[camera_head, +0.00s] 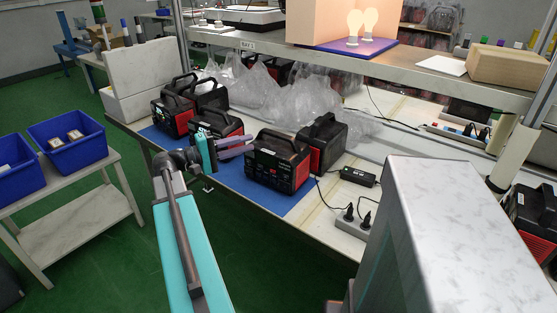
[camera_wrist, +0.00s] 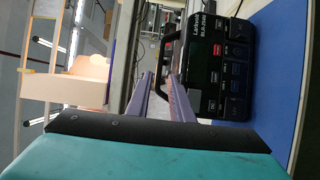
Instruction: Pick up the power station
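Several black and red power stations stand on the blue mat. The nearest one (camera_head: 277,162) is right of my gripper (camera_head: 236,146) in the head view, with a darker one (camera_head: 322,143) behind it. More power stations (camera_head: 215,126) stand to the left. In the wrist view one power station (camera_wrist: 222,65) appears turned on its side, its labelled front panel at the right. Its handle (camera_wrist: 169,50) is just beyond the fingertips. My gripper (camera_wrist: 160,76) has its two purple-grey fingers apart, with nothing visible held between them. Contact with the handle cannot be told.
Clear plastic bags (camera_head: 260,92) lie behind the power stations. A shelf (camera_head: 290,48) runs above the bench. A power strip (camera_head: 354,222) and black adapter (camera_head: 358,176) lie right of the mat (camera_head: 238,182). Blue bins (camera_head: 66,143) stand on a side table at left.

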